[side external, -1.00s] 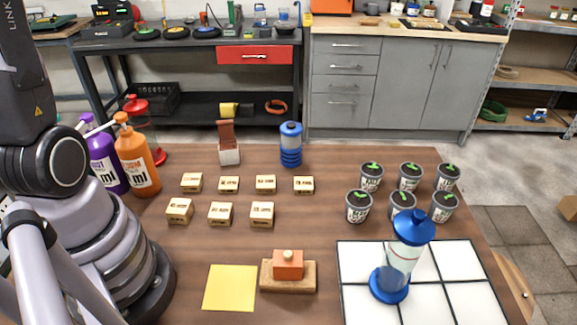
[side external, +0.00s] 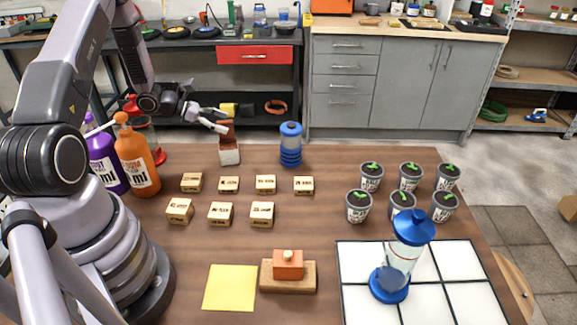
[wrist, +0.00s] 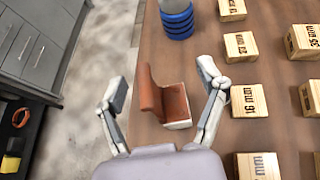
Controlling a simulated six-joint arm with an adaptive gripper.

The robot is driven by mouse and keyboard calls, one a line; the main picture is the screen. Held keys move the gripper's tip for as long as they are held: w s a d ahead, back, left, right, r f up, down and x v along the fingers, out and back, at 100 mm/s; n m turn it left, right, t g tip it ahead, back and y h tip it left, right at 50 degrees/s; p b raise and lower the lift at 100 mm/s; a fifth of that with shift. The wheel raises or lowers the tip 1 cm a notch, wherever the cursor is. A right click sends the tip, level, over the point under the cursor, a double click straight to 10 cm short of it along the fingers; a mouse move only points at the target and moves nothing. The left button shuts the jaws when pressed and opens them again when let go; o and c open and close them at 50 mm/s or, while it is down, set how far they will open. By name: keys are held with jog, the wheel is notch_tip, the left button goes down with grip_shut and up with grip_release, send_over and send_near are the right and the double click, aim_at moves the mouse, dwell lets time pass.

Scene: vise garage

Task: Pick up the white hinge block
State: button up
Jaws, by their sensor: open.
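The white hinge block (side external: 230,156) stands at the back edge of the wooden table, with a brown upright leaf above it. In the wrist view its white part (wrist: 179,125) shows only as a thin edge below the brown leaf (wrist: 165,100). My gripper (side external: 216,121) is beside the top of the brown leaf in the side view. In the wrist view my gripper (wrist: 160,82) is open, with one finger on each side of the hinge piece. I see nothing held between the fingers. Whether a finger touches it is unclear.
A blue ribbed cylinder (side external: 291,145) stands right of the hinge block. Several marked wooden blocks (side external: 229,184) lie in front. Purple (side external: 104,160) and orange (side external: 137,160) bottles stand at left. Potted seedlings (side external: 403,203) and a white tiled panel (side external: 440,262) occupy the right.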

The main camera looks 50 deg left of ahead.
aim_at(227, 145)
notch_tip(227, 145, down, 8)
jog(key=shift+r, duration=0.1)
jog(key=shift+x, duration=1.2)
jog(key=shift+w+d+f, duration=0.15)
jog(key=shift+w+f, duration=0.05)
jog(key=shift+f, duration=0.15)
jog(key=c, duration=1.2)
